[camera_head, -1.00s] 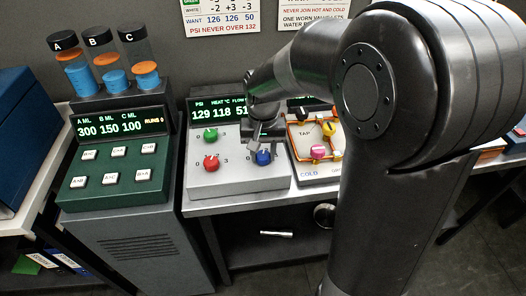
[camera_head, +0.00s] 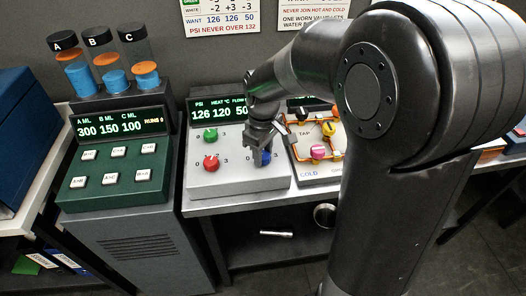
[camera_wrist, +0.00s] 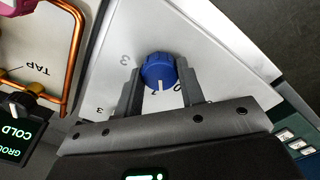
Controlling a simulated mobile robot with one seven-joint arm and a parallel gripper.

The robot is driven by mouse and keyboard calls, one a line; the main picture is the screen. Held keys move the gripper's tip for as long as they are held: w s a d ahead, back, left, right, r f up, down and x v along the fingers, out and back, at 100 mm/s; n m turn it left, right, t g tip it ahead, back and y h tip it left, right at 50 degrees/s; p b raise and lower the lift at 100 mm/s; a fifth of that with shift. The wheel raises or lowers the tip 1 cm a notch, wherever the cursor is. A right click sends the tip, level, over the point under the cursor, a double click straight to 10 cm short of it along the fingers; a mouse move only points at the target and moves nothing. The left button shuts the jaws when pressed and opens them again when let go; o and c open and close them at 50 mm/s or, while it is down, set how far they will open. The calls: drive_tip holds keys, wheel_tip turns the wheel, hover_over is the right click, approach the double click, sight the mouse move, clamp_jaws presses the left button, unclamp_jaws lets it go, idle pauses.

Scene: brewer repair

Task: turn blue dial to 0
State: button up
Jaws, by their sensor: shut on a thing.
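The blue dial (camera_head: 264,160) is at the lower right of the grey control panel (camera_head: 232,184). My gripper (camera_head: 266,152) is down over it and hides most of it in the head view. In the wrist view the blue dial (camera_wrist: 158,68) sits between my two fingers (camera_wrist: 160,80), which are shut on its sides. Its white mark points down in that picture, between a digit that looks like 1 or 2 and the 0. The panel's display (camera_head: 219,111) reads 126, 120 and 50.
A green knob (camera_head: 210,134) and a red knob (camera_head: 211,163) are left of my gripper. The tap board (camera_head: 318,174) with copper pipes stands close on the right. A green button console (camera_head: 117,170) stands on the left.

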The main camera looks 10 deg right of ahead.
drive_tip(key=n, duration=0.5)
drive_tip(key=shift+n, duration=0.7)
drive_tip(key=o, duration=1)
drive_tip(key=shift+r, duration=0.15)
wheel_tip(320, 180, up, 10)
drive_tip(key=shift+r, duration=0.25)
